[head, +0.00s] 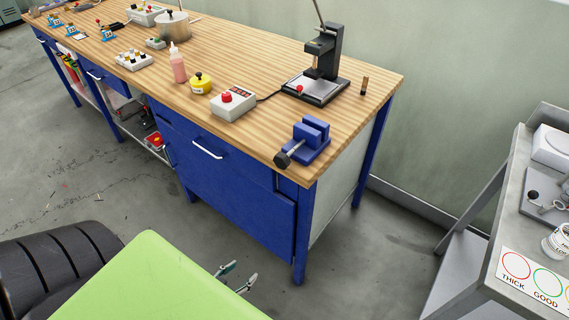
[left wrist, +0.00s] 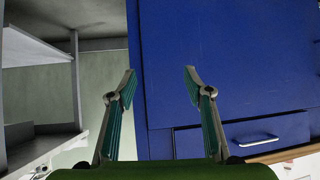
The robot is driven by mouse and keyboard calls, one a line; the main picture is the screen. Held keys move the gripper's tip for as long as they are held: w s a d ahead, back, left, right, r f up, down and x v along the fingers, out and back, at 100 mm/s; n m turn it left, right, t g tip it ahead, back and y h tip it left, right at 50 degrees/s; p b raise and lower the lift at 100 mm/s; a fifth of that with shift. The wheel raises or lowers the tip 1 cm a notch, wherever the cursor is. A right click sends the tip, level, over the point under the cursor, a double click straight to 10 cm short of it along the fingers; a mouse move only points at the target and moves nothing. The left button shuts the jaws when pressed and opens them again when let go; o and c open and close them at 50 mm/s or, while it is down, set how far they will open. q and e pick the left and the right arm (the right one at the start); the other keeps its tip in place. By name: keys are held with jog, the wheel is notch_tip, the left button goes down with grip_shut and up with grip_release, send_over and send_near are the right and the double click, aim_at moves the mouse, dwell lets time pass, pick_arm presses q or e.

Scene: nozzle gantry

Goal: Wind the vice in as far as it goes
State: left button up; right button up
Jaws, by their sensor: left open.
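The blue vice (head: 311,140) stands at the front right corner of the wooden workbench (head: 240,58). Its dark round handle (head: 282,160) sticks out over the front edge, towards the lower left. How wide the vice jaws stand apart is hard to tell at this size. My left gripper (head: 244,273) is open and empty, low in front of the bench's blue cabinet and well below the vice. In the left wrist view its two fingers (left wrist: 160,82) are spread, with nothing between them. The vice does not clearly show there. My right gripper is not in view.
A black press (head: 322,62), a grey box with a red button (head: 233,103), a yellow pot (head: 200,83) and a pink bottle (head: 178,65) stand behind and left of the vice. A grey cart (head: 507,215) stands at the right. The floor between is clear.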

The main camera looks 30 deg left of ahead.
pick_arm(q)
jog(key=w+a+r+t, duration=0.1)
jog(key=w+r+t, duration=0.1)
jog(key=r, duration=0.6)
jog(key=w+a+r+t, duration=0.1)
jog(key=w+r, duration=0.2)
jog(key=r, duration=0.4)
jog(key=m+t+h, duration=0.2)
jog(key=t+h, duration=0.1)
jog(key=t, duration=0.1)
send_near(279, 164)
jog(key=shift+n+y, duration=0.3)
jog(key=shift+y, duration=0.1)
jog(key=w, duration=0.3)
jog(key=w+d+p, duration=0.1)
jog(key=w, duration=0.3)
jog(key=w+p, duration=0.1)
jog(key=w, duration=0.2)
jog(key=shift+w+d, duration=0.15)
jog(key=shift+w, duration=0.2)
jog(key=shift+c, duration=0.5)
jog(key=c, duration=1)
